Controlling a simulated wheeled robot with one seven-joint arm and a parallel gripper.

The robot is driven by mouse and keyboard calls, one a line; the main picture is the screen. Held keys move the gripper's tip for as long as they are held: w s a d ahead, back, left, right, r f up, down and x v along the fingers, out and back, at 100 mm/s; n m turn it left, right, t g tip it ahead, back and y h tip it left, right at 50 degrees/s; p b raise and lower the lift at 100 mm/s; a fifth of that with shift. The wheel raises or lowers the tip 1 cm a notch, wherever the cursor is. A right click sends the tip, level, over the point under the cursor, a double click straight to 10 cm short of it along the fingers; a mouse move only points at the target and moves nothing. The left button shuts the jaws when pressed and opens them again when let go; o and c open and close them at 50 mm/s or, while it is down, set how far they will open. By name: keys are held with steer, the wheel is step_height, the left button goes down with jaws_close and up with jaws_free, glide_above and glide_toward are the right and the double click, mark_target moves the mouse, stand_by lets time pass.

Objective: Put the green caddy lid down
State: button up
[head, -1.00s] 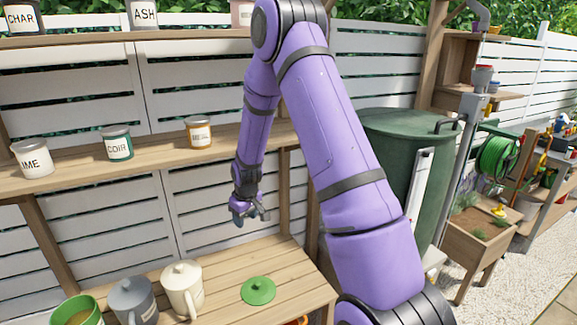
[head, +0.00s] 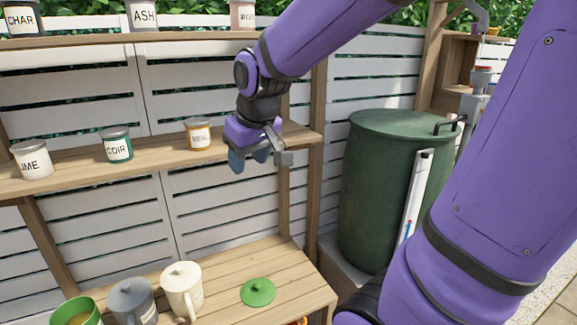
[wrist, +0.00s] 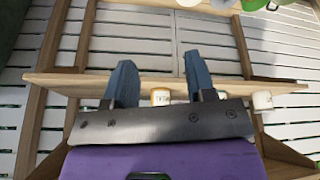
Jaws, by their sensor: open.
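The green caddy lid (head: 258,291) lies flat on the slatted wooden bench, knob up, to the right of the cream lidded caddy (head: 183,288). An open green caddy (head: 77,312) stands at the bench's left front, with brownish contents showing. My gripper (head: 248,161) is above the bench, well above and apart from the lid, in front of the middle shelf's right end. In the wrist view my gripper's two blue fingers (wrist: 159,82) are spread apart with nothing held between them.
A grey lidded caddy (head: 133,300) stands between the green and cream ones. The middle shelf (head: 75,165) holds labelled tins, including COIR (head: 117,145) and an orange-brown tin (head: 198,134) near my gripper. A large green barrel (head: 385,190) stands right of the bench.

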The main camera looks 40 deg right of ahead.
steer(key=s+a+r, duration=0.1)
steer(key=s+r, duration=0.1)
steer(key=s, duration=0.5)
steer(key=s+a+r+t, duration=0.1)
steer(key=s, duration=0.6)
steer(key=shift+s+a+r+m, duration=0.25)
steer(key=shift+r+m, duration=0.05)
steer(key=shift+r, duration=0.05)
stand_by(0.7)
